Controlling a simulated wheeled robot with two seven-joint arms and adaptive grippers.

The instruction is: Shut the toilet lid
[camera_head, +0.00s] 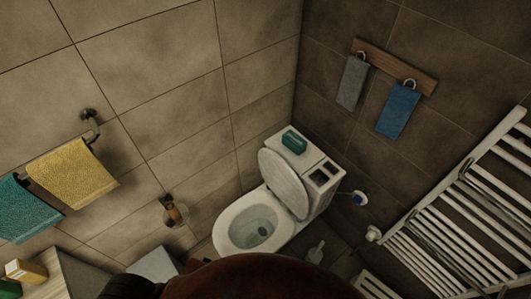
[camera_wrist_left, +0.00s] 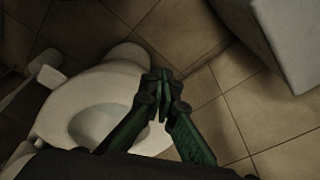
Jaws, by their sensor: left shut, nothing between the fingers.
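The toilet lid (camera_head: 284,184) is white and oval. In the head view it stands raised, leaning back towards the cistern (camera_head: 323,180). The toilet seat (camera_head: 225,222) lies down around the open bowl (camera_head: 255,229), which shows inside. In the left wrist view the white toilet (camera_wrist_left: 70,97) fills the lower left, with its bowl opening partly hidden by my gripper. My left gripper (camera_wrist_left: 161,84) has green fingers that meet at the tips, with nothing between them. It appears in front of the toilet's right side there. The head view does not show it. My right gripper is in neither view.
A teal box (camera_head: 294,141) sits on the cistern. A white towel radiator (camera_head: 450,210) is at the right. Blue (camera_head: 398,110) and grey (camera_head: 352,82) towels hang on the back wall. A pale block (camera_wrist_left: 290,40) stands at the upper right of the wrist view, beside clear floor tiles.

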